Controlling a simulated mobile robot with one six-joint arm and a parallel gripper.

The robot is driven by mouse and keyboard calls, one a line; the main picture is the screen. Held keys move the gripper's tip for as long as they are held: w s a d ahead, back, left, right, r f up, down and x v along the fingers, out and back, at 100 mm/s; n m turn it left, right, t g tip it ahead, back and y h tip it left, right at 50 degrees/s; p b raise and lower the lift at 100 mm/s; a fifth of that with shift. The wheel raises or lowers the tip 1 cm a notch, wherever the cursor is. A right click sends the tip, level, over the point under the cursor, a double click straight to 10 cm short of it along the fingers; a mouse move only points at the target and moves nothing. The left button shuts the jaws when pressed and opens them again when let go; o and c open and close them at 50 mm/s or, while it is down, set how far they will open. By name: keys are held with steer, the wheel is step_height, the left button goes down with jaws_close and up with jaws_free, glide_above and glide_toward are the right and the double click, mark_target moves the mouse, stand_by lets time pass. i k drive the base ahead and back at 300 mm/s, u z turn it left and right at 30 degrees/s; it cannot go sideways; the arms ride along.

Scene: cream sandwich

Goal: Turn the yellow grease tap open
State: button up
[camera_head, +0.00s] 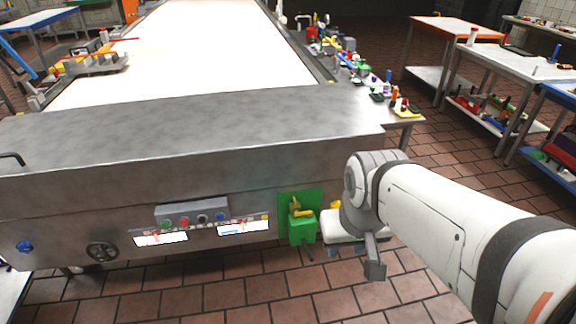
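The yellow grease tap (297,208) sits on top of a green box (302,230), in front of a green plate (313,197) on the front of the steel machine. The tap is small here and its handle angle is hard to read. My gripper (374,268) is to the right of the tap and a little lower in the picture, apart from it. Only a dark grey finger-like part shows clearly, pointing down. The rest of the gripper is hidden by my wrist, so its opening is not visible.
The steel machine front (130,190) carries a button box (192,213), a handwheel (102,250) and a blue knob (25,247) left of the tap. Worktables with items (490,60) stand at the right. The tiled floor (250,295) below the tap looks clear.

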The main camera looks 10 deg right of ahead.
mark_target(296, 214)
steer(key=z, duration=1.1)
steer(key=k, duration=0.9)
steer(key=u, duration=1.1)
steer(key=i, duration=1)
steer(key=u, duration=0.1)
